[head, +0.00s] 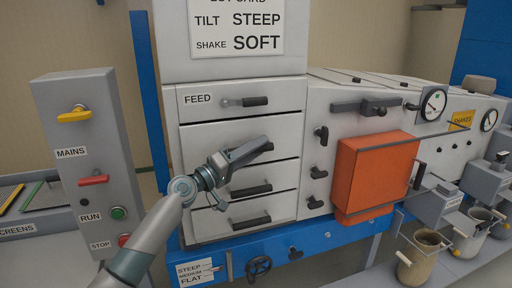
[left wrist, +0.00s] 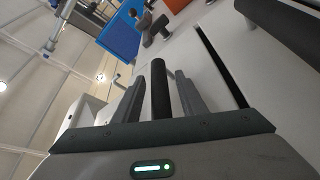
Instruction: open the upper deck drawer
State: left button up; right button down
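The grey cabinet has a stack of drawer fronts in the head view. The top front (head: 205,99) is labelled FEED. The front below it (head: 215,133), probably the upper deck drawer, looks closed; no deck label is readable. My left gripper (head: 262,148) is at this front and covers most of its handle. In the left wrist view a dark bar handle (left wrist: 160,88) stands between the two fingers of my left gripper (left wrist: 160,95), with a gap on each side. The gripper is open around the bar. My right gripper is not in view.
Two more drawer handles (head: 251,190) sit below my left gripper. An orange box (head: 375,175) sticks out to the right. A control post (head: 90,160) with a yellow lever, a red lever and buttons stands at left. Buckets (head: 424,258) stand at lower right.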

pick_arm(q)
grip_shut()
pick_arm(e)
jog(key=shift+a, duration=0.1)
pick_arm(q)
jog(key=shift+d, duration=0.1)
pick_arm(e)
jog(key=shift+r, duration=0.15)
